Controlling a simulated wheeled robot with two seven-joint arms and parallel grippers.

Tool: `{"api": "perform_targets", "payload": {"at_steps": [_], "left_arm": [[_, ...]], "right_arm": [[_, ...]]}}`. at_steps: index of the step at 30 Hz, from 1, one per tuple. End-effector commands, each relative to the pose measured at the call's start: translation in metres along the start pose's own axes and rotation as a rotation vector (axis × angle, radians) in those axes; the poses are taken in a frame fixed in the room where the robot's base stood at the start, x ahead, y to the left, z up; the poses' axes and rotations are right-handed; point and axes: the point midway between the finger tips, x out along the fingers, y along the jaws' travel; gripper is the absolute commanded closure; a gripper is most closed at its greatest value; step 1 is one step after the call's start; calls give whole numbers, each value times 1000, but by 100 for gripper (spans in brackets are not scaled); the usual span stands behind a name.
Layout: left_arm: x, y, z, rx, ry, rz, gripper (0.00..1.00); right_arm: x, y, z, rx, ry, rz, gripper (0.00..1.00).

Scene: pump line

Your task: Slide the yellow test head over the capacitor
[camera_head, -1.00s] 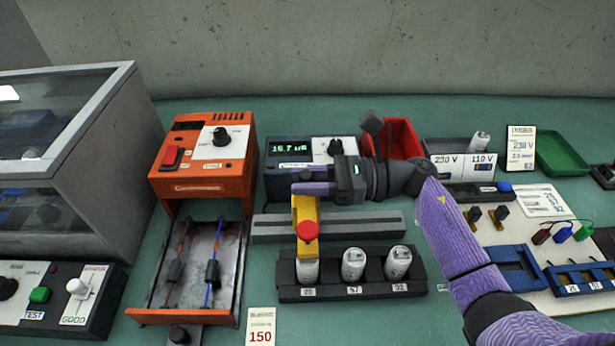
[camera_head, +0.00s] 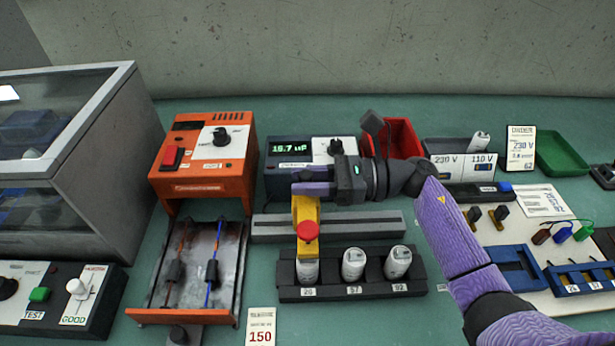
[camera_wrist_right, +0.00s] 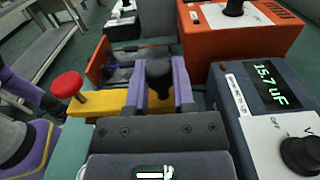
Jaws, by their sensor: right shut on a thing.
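The yellow test head (camera_head: 304,210) with its red button (camera_head: 308,230) is at the left end of the grey rail (camera_head: 365,228). Its front end is over the left capacitor (camera_head: 307,271) in the black rack (camera_head: 330,294); I cannot tell how far down it sits. My right gripper (camera_head: 308,187) is shut on the test head at its back end. In the right wrist view my purple fingers (camera_wrist_right: 160,85) stand either side of the head's dark knob (camera_wrist_right: 159,68), and the yellow body (camera_wrist_right: 108,103) reaches left to the red button. My left gripper is out of view.
Two more capacitors (camera_head: 353,264) (camera_head: 398,262) stand in the rack. The meter (camera_head: 290,148) behind reads 15.7 uF. An orange unit (camera_head: 205,180) and tray (camera_head: 180,316) are to the left. A red bin (camera_head: 404,135) is behind my arm; blue fixtures are to the right.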

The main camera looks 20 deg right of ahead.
Motion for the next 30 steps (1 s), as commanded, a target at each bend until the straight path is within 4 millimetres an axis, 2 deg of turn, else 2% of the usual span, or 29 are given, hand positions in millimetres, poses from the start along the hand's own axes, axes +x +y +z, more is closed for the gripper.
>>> {"api": "perform_targets", "payload": {"at_steps": [10, 15, 21, 30], "left_arm": [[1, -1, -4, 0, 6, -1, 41], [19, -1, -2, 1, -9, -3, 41], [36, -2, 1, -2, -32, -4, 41], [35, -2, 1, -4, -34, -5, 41]], "right_arm": [[-2, 0, -1, 0, 1, -1, 100], [-31, -1, -7, 1, 4, -4, 100], [-64, -1, -5, 2, 3, -3, 100], [-70, 0, 0, 0, 0, 0, 100]]}}
